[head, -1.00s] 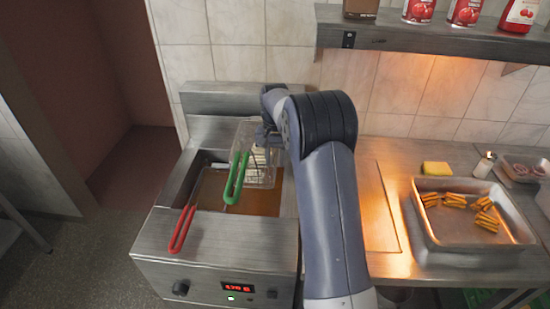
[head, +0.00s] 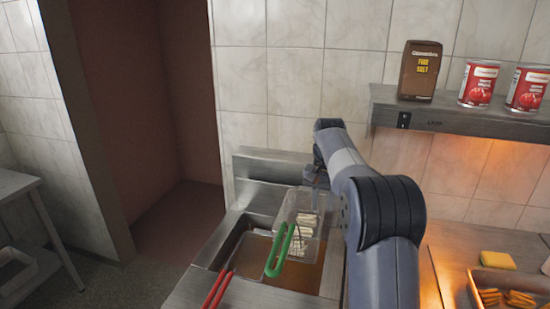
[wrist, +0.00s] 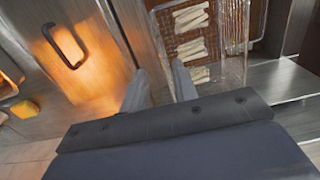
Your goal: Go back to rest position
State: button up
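My gripper (head: 312,178) is near the back upper edge of a wire fry basket (head: 303,204) in the head view. In the wrist view, my gripper's two fingers (wrist: 160,85) stand apart, close to the basket's wall (wrist: 205,75). No held object shows between them. The basket has a green handle (head: 280,250) and holds several pale fries (wrist: 190,45). It sits over the fryer (head: 262,222) and its brown oil. Whether a finger touches the basket is unclear.
A red handle (head: 217,290) is at the fryer's front left. A shelf (head: 470,120) with a brown salt box (head: 420,70) and red cans (head: 478,83) is on the right wall. A yellow sponge (head: 497,261) and a tray (head: 478,278) of orange-brown food are at lower right.

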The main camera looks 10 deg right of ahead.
notch_tip(320, 180, down, 11)
jog(key=shift+r+p, duration=0.1)
jog(key=shift+p, duration=0.45)
notch_tip(320, 180, up, 4)
jog(key=shift+f+b, duration=0.15)
jog(key=shift+b, duration=0.2)
jog(key=shift+r, duration=0.65)
